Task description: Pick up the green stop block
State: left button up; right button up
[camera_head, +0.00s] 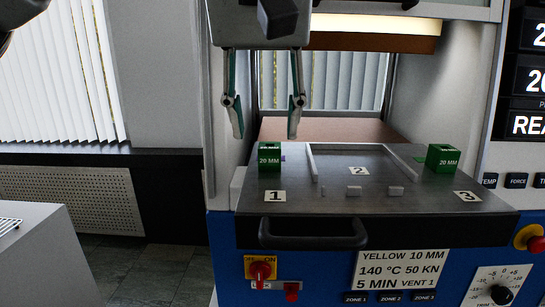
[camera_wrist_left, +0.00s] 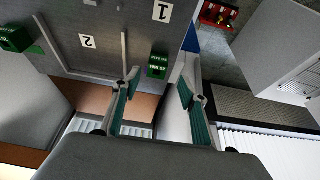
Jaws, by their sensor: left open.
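One green stop block (camera_head: 269,158), marked 20 MM, stands on the left of the grey metal press tray (camera_head: 330,205), behind label 1. A second green block (camera_head: 443,159), also marked 20 MM, stands at the right near label 3. My left gripper (camera_head: 265,122) points down over the left block, its two fingers apart and empty. In the left wrist view, the left block (camera_wrist_left: 157,66) shows just beyond the gap between the open fingers (camera_wrist_left: 160,86), apart from both. The other block (camera_wrist_left: 14,38) is at that view's left edge. My right gripper is not in view.
A low raised frame (camera_head: 313,163) and small grey pieces (camera_head: 354,191) lie mid-tray. A dark handle (camera_head: 313,233) runs along the tray's front. The press side wall (camera_head: 226,130) is left of the gripper. A brown upper platen (camera_head: 370,42) hangs behind.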

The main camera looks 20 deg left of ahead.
aim_at(270, 146)
pick_arm(q)
jog(key=x, duration=0.1)
jog(key=b+x, duration=0.1)
jog(key=x, duration=0.2)
jog(key=shift+w+d+b, duration=0.1)
jog(key=shift+d+b, duration=0.2)
jog(key=shift+b, duration=0.05)
jog(key=shift+w+a+f, duration=0.1)
jog(key=shift+w+f, duration=0.3)
jog(key=shift+f, duration=0.25)
jog(key=shift+s+r, duration=0.15)
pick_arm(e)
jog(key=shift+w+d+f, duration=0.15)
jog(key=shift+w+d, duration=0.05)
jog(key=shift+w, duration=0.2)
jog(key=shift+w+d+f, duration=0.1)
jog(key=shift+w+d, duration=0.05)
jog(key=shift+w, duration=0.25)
pick_arm(q)
jog(key=c, duration=1.2)
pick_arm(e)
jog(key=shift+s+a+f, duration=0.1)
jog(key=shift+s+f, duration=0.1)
